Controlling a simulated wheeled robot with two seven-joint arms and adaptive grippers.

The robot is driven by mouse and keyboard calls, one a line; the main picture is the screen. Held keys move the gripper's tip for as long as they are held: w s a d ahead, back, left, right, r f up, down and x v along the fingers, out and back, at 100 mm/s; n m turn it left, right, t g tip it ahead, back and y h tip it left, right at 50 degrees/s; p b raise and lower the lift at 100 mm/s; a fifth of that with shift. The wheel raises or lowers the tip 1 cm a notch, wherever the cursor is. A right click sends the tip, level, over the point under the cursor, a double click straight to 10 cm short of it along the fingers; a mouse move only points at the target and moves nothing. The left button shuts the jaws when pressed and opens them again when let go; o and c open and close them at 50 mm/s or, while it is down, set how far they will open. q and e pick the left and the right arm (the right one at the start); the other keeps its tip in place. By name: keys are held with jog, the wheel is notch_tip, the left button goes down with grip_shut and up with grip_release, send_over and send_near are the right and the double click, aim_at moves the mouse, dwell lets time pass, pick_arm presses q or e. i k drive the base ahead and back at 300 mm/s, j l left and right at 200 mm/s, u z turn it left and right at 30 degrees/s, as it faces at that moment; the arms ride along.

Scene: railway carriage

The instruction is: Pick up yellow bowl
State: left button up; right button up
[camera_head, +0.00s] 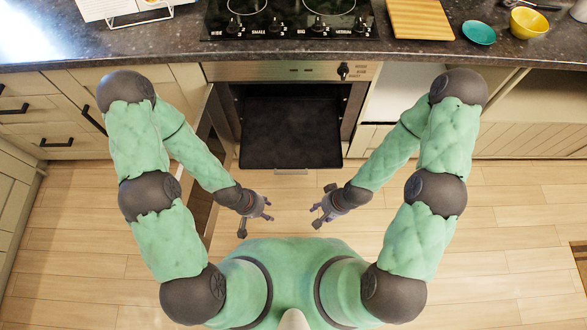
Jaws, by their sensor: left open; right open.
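The yellow bowl (528,22) stands on the dark countertop at the upper right. My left gripper (257,212) is open and empty over the floor in front of the oven. My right gripper (319,212) is open and empty, a short way to the right of the left one. Both grippers are far from the bowl, which lies up and to the right of them. Nothing hides the bowl from this view.
A teal bowl (478,32) stands just left of the yellow bowl, and a wooden board (420,19) lies further left. A cooktop (290,18) is set in the dark countertop (150,42). The oven below is open with its black door (290,130) lowered.

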aim_at(525, 23)
jog(key=z, duration=1.5)
jog(key=u, duration=0.4)
